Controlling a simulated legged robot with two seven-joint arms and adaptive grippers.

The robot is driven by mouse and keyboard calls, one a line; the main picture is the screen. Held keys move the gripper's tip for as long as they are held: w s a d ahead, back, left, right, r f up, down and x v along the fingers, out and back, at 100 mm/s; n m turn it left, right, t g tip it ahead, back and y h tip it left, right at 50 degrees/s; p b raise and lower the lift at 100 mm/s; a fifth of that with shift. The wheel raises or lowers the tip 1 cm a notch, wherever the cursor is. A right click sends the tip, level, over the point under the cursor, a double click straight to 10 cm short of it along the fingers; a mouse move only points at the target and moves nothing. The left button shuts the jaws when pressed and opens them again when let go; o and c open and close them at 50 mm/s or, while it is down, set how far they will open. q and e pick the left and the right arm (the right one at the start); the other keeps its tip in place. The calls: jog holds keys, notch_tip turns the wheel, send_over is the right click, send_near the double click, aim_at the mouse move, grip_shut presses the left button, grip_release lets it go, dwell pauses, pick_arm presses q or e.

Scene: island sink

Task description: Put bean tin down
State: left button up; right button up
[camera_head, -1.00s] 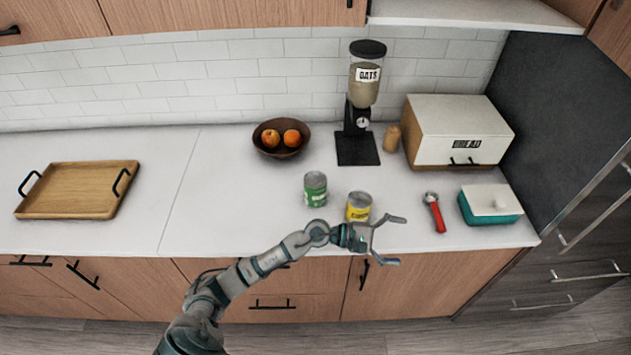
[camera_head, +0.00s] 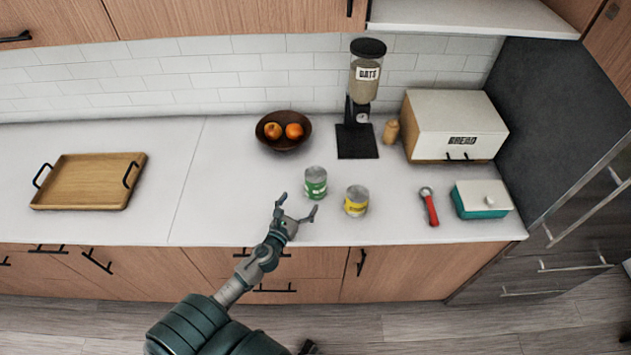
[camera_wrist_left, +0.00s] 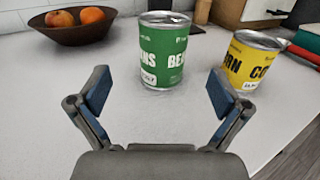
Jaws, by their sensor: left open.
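The green bean tin (camera_head: 315,183) stands upright on the white counter. In the left wrist view the bean tin (camera_wrist_left: 164,50) is straight ahead, beyond the fingertips and between their lines. My left gripper (camera_head: 297,208) is open and empty, just in front and to the left of the tin, near the counter's front edge. Its two spread fingers also show in the left wrist view (camera_wrist_left: 160,85), apart from the tin. A yellow corn tin (camera_head: 356,201) stands upright to the right of the bean tin. My right gripper is not in view.
A fruit bowl (camera_head: 284,131), oats dispenser (camera_head: 358,110) and bread box (camera_head: 456,127) stand behind. A red-handled tool (camera_head: 430,208) and teal butter dish (camera_head: 482,200) lie at right. A wooden tray (camera_head: 85,182) is far left. The counter between tray and tins is clear.

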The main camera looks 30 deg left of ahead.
aim_at(310, 187)
pick_arm(q)
jog(key=w, duration=0.5)
jog(key=shift+w+a, duration=0.1)
jog(key=shift+a, duration=0.1)
jog(key=w, duration=0.3)
jog(key=w+f, duration=0.1)
jog(key=w, duration=0.1)
jog(key=shift+w+p, duration=0.15)
jog(key=shift+p, duration=0.2)
jog(key=shift+r, duration=0.1)
jog(key=shift+c, duration=0.3)
jog(key=c, duration=0.4)
jog(key=shift+r, duration=0.1)
jog(key=c, duration=1.3)
